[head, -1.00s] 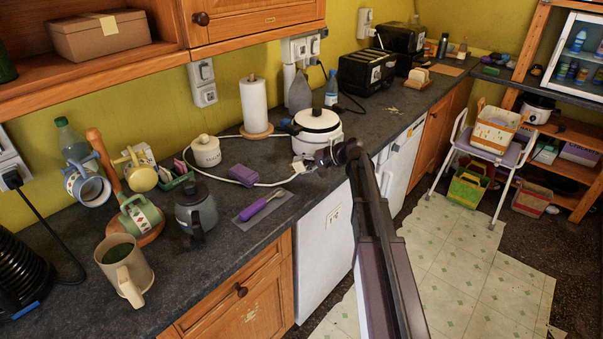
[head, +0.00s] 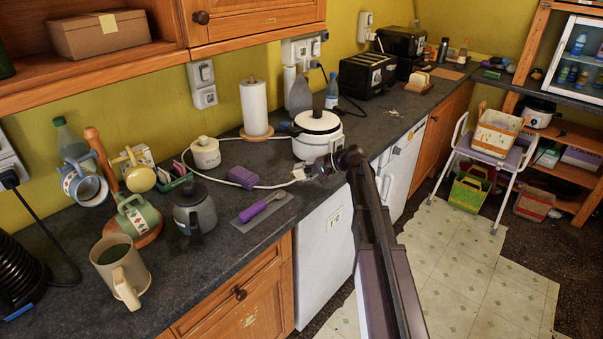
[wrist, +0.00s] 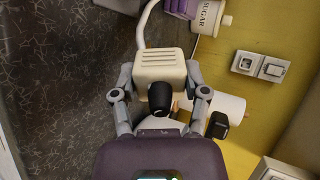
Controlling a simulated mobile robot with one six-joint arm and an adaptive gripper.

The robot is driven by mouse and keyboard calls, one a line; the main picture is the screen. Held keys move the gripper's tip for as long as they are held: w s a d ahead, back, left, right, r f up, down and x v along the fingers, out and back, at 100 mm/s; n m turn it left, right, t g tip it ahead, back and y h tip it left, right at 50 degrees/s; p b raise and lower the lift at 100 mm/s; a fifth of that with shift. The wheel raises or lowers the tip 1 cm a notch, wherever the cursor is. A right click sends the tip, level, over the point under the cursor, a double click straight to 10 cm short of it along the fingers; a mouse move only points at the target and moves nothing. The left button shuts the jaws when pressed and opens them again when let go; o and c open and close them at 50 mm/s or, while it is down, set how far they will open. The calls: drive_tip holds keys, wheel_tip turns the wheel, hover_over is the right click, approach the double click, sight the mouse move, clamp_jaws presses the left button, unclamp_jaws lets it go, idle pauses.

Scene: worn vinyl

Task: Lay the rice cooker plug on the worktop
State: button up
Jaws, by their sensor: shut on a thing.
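The rice cooker plug (wrist: 159,65) is a cream block with a white cord, between the two fingers of my gripper (wrist: 160,90) in the wrist view. My gripper is shut on it. In the head view the plug (head: 299,173) shows at the tip of my gripper (head: 310,171), over the front part of the dark worktop (head: 200,270). I cannot tell whether the plug touches the worktop. The white rice cooker (head: 312,147) stands just behind my gripper. The cord (head: 262,186) loops left from the plug around a purple sponge.
The purple sponge (head: 241,176) and a purple-handled utensil on a grey mat (head: 277,215) lie left of the plug. A grey pot (head: 195,210), sugar jar (head: 206,154) and paper towel roll (head: 255,107) stand nearby. The worktop's front edge is close to my gripper.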

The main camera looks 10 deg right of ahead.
sight(303, 179)
drive_tip(key=shift+f+b, duration=1.25)
drive_tip(key=shift+f, duration=0.25)
drive_tip(key=o, duration=1.4)
drive_tip(key=shift+c, duration=0.2)
drive_tip(key=shift+s+r, duration=0.1)
